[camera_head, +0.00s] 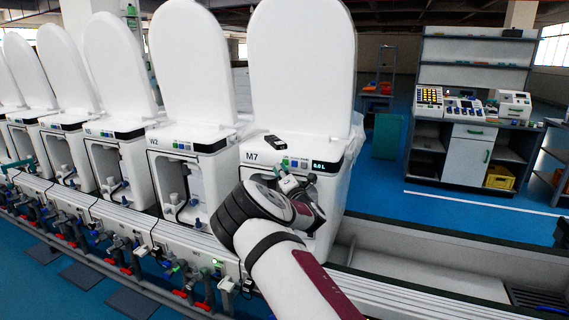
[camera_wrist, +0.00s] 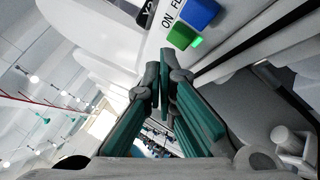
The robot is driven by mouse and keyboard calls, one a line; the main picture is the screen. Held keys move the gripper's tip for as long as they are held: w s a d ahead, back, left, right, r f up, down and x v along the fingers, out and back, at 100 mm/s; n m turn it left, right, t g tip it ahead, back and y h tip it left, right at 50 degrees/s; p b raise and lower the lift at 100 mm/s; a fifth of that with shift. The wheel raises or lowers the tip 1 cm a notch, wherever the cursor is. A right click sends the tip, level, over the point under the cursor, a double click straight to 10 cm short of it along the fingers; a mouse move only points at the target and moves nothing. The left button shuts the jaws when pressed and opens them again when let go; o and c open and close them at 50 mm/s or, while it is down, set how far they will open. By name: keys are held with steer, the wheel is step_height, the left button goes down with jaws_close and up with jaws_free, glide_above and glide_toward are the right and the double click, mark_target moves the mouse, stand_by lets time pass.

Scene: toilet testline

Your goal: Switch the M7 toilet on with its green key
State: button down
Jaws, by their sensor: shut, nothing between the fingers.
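The M7 toilet (camera_head: 300,170) stands right of centre in the head view, its lid raised. Its front panel has an "M7" label and a lit display (camera_head: 319,166). In the wrist view the green key (camera_wrist: 181,37) sits beside a blue key (camera_wrist: 203,12), with "ON" printed beside the keys. The green key's lower edge glows bright green. My gripper (camera_head: 286,180) is at the panel's front, and its green-padded fingers (camera_wrist: 165,72) are shut and empty. The fingertips appear just below the green key; contact cannot be told. My arm hides part of the toilet front.
A small black device (camera_head: 275,141) lies on top of M7. The W2 toilet (camera_head: 190,145) and several others stand in a row to the left. Pipes and valves (camera_head: 180,268) run along the front rail. An open trough (camera_head: 420,275) lies to the right.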

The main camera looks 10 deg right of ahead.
steer(key=s+a+p, duration=0.3)
steer(key=s, duration=0.2)
steer(key=shift+a+p, duration=0.3)
stand_by(0.4)
